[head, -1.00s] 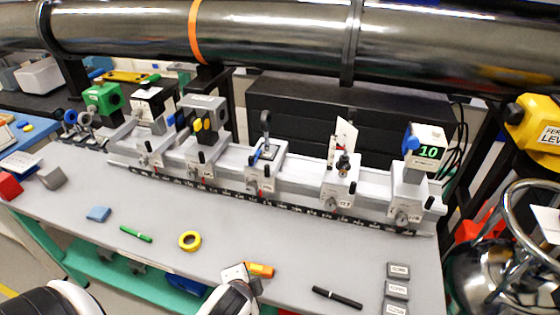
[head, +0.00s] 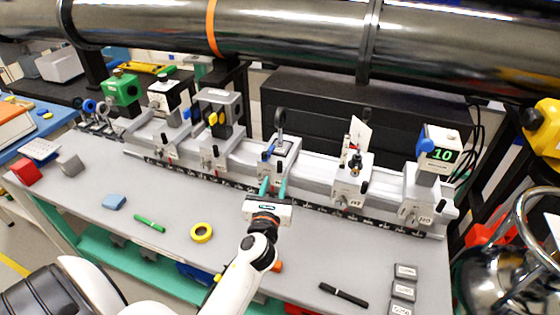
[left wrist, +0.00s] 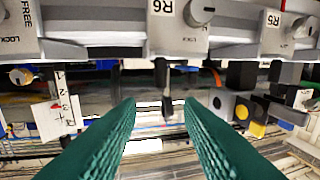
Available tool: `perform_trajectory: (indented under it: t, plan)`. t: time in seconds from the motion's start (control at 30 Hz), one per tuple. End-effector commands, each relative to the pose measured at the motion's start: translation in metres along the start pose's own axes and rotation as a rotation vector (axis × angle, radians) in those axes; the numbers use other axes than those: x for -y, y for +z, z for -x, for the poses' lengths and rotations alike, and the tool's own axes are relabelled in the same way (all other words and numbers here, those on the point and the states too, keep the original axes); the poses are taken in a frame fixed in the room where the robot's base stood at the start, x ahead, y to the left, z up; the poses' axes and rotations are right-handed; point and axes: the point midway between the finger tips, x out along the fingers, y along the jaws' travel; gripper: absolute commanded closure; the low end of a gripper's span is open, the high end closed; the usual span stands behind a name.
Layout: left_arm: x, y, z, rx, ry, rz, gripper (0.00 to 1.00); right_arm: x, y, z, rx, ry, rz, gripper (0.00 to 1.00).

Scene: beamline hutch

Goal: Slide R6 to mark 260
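R6 is the middle carriage (head: 284,152) on the rail, with a ring-topped post standing on it. My left gripper (head: 272,184) reaches up to the front of R6, its teal fingers open. In the left wrist view R6's labelled face (left wrist: 178,28) is at the top, with its lock knob beside the label. My right gripper is not in view.
Carriage R5 (head: 212,157) stands left of R6, and another carriage (head: 350,185) stands right. The rightmost carriage carries a display reading 10 (head: 440,155).

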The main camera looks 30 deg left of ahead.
Motion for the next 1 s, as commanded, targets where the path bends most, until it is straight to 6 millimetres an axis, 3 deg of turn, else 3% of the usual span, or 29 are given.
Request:
perform_trajectory:
  t: [0.3, 0.5, 0.9, 1.0]
  plan:
    - [0.0, -0.002, -0.065, 0.0, -0.002, 0.005, 0.66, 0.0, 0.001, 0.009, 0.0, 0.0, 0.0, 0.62]
    - [0.0, -0.001, -0.09, 0.001, -0.001, 0.005, 0.66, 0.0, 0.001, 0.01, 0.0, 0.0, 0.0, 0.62]
    - [0.001, 0.0, -0.098, 0.002, -0.001, 0.005, 0.66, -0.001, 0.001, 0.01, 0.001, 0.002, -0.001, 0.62]
    - [0.001, 0.0, -0.098, 0.002, -0.001, 0.006, 0.81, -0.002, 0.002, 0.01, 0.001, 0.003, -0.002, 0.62]
